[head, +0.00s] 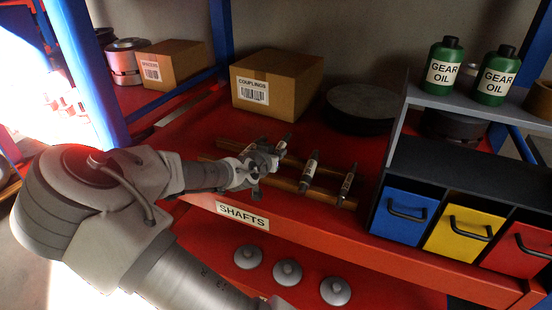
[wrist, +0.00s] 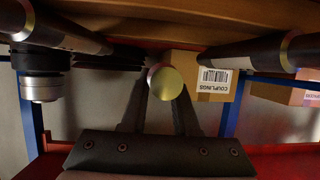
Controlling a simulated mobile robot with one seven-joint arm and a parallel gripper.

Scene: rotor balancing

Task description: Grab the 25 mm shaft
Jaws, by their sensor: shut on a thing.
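My gripper (head: 258,168) is over the left part of the shaft rack in the head view. In the wrist view its two dark fingers (wrist: 166,88) are closed around a shaft (wrist: 165,82), whose round yellowish end faces the camera. In the head view a shaft with a white tag (head: 282,146) shows right beside the gripper, partly hidden by it. Two more tagged shafts, one in the middle (head: 310,171) and one at the right (head: 347,186), lie across the rack. The tags are too small to read, so I cannot tell the sizes.
The wooden rack rails (head: 325,194) lie on the red shelf (head: 200,122). Behind stand a couplings box (head: 277,80) and a dark disc (head: 360,108). Blue, yellow and red bins (head: 403,213) are at the right. In the wrist view, shafts flank the fingers on the left (wrist: 65,32) and right (wrist: 285,52).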

